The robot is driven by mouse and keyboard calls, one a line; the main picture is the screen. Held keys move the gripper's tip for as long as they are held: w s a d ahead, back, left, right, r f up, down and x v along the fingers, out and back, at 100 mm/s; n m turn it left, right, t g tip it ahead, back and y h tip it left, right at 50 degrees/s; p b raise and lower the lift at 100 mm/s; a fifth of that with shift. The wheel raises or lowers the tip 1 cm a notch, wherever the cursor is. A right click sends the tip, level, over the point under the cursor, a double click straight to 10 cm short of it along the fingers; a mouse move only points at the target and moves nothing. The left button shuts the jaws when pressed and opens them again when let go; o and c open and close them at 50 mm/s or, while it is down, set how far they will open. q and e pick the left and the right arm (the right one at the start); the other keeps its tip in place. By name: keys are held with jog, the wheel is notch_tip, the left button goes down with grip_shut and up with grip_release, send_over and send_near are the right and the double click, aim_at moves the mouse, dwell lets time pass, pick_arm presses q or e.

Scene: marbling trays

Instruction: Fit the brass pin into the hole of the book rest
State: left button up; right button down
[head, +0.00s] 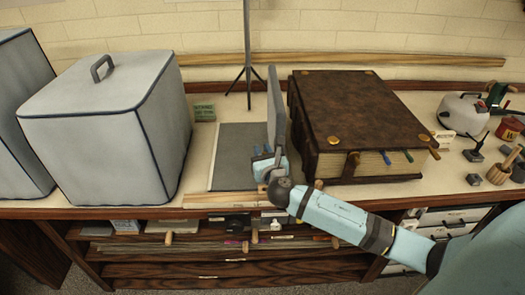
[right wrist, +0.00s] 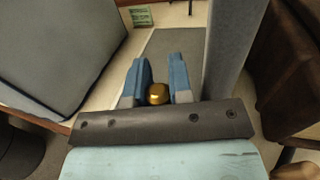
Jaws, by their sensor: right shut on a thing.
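My right gripper (head: 263,150) is over the front of the grey book rest, its blue fingers pointing away from me. In the right wrist view its fingers (right wrist: 158,85) are shut on the brass pin (right wrist: 158,94), whose rounded golden end shows between them. The pin cannot be made out in the head view. The book rest seems to be the flat grey board (head: 232,150) with an upright grey panel (head: 275,108) at its right; the panel also shows right of the fingers in the wrist view (right wrist: 232,50). I cannot see its hole. My left gripper is not in view.
A thick brown book (head: 360,105) stands close right of the panel. A grey covered box (head: 100,130) stands to the left. A small green sign (head: 204,112) and a black stand (head: 247,70) are behind. Kettle (head: 462,112) and small tools lie at far right.

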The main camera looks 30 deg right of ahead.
jog(key=shift+f+b, duration=1.8)
jog(key=shift+f, duration=0.95)
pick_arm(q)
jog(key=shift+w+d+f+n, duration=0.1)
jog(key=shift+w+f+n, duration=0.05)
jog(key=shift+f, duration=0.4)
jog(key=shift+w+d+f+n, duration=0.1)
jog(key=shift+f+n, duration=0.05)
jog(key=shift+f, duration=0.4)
pick_arm(e)
jog(key=shift+f, duration=0.15)
pick_arm(q)
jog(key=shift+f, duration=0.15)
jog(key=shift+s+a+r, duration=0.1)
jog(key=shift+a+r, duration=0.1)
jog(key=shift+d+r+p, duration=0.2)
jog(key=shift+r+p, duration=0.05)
jog(key=shift+p, duration=0.05)
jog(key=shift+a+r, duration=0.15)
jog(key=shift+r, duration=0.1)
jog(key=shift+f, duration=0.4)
pick_arm(e)
jog(key=shift+f, duration=0.6)
pick_arm(q)
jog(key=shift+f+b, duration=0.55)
jog(key=shift+b, duration=0.15)
pick_arm(e)
jog(key=shift+f, duration=0.85)
